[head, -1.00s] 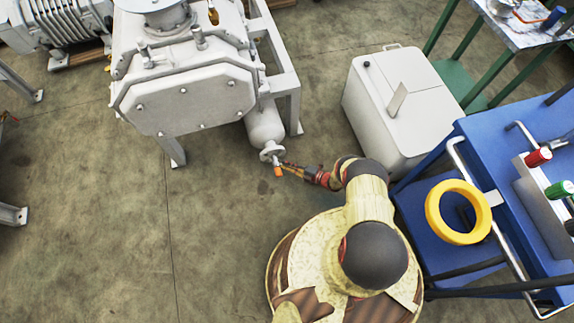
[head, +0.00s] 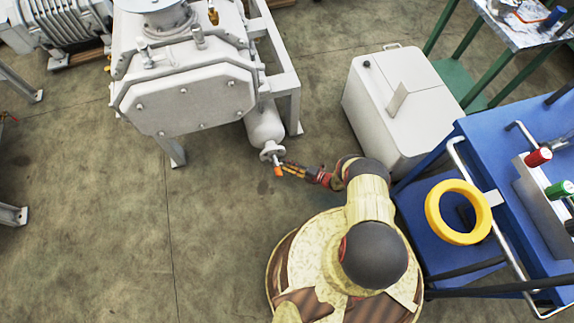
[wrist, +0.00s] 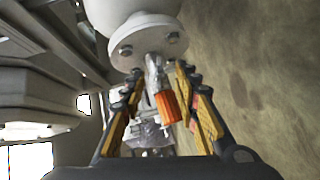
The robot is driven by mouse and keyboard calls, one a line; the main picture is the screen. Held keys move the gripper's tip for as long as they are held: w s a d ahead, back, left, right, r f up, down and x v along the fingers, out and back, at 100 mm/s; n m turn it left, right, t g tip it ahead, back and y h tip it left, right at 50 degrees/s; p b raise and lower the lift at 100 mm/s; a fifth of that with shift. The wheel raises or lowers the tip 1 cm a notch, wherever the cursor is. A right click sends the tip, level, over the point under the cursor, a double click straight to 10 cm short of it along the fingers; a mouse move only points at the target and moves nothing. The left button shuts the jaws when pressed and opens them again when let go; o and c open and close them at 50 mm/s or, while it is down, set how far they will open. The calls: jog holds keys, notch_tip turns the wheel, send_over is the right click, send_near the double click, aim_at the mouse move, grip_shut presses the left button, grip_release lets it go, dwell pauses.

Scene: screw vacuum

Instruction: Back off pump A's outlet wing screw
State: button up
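The outlet wing screw appears as a small orange part (wrist: 168,106) on a metal stub (wrist: 154,72) below a white flange (wrist: 146,36) in the wrist view. The orange part also shows in the head view (head: 278,171), at the end of the pump's white outlet cylinder (head: 265,126). My gripper (wrist: 159,80) has its yellow-and-black fingers apart, one on each side of the stub and orange part. The orange part lies nearer the right finger; I cannot tell whether they touch. In the head view my gripper (head: 284,168) is at the orange part, coming from the right.
The white pump housing (head: 187,98) and its frame leg (head: 294,112) stand behind the outlet. A white box unit (head: 408,100) and a blue cart (head: 474,160) with a yellow ring (head: 433,213) are at the right. The floor left of my base is clear.

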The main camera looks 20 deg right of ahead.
jog(key=v, duration=1.1)
jog(key=shift+s+d, duration=0.1)
jog(key=shift+s, duration=0.05)
jog(key=shift+c, duration=0.3)
